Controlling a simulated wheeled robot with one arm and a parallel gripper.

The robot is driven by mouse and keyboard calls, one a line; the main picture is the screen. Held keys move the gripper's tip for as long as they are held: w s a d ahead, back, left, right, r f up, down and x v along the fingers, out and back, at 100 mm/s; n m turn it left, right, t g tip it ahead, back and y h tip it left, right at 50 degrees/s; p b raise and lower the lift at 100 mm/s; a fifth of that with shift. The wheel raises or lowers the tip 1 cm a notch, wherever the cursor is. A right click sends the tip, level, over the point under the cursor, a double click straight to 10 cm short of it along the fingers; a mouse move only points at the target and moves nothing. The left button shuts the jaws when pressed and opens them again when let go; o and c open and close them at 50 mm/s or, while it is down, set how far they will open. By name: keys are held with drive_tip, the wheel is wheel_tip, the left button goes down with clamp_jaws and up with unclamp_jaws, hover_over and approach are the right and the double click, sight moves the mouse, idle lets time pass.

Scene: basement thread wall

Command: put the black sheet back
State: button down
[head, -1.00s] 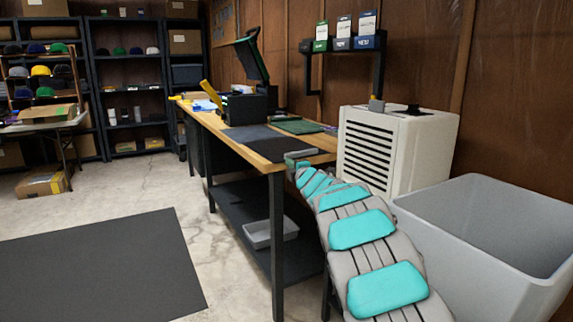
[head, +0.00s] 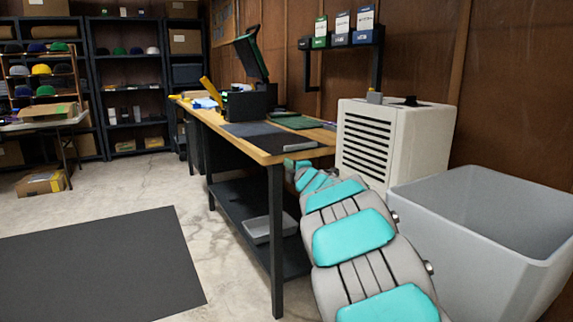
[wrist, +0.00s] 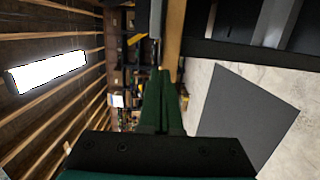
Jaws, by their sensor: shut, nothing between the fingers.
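The black sheet (head: 274,142) lies flat on the wooden workbench (head: 311,154), near its front end. A dark grey sheet (head: 244,129) lies behind it and a green sheet (head: 297,122) lies to its right. My gripper (head: 290,164) is at the bench's near end, off the sheet, partly hidden by my arm in the head view. In the wrist view its dark green fingers (wrist: 164,75) are together with nothing between them. The black sheet cannot be made out in the wrist view.
A black press (head: 248,103) stands open farther back on the bench. A white slatted unit (head: 395,143) and a large grey bin (head: 480,235) stand right of my arm. A dark mat (head: 105,265) covers floor at left, with clear concrete around it.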

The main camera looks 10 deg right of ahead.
drive_tip(key=shift+s+d, duration=0.25)
drive_tip(key=shift+s, duration=1.05)
drive_tip(key=shift+s+d, duration=0.2)
drive_tip(key=shift+s, duration=1.1)
drive_tip(key=c, duration=1.5)
unclamp_jaws()
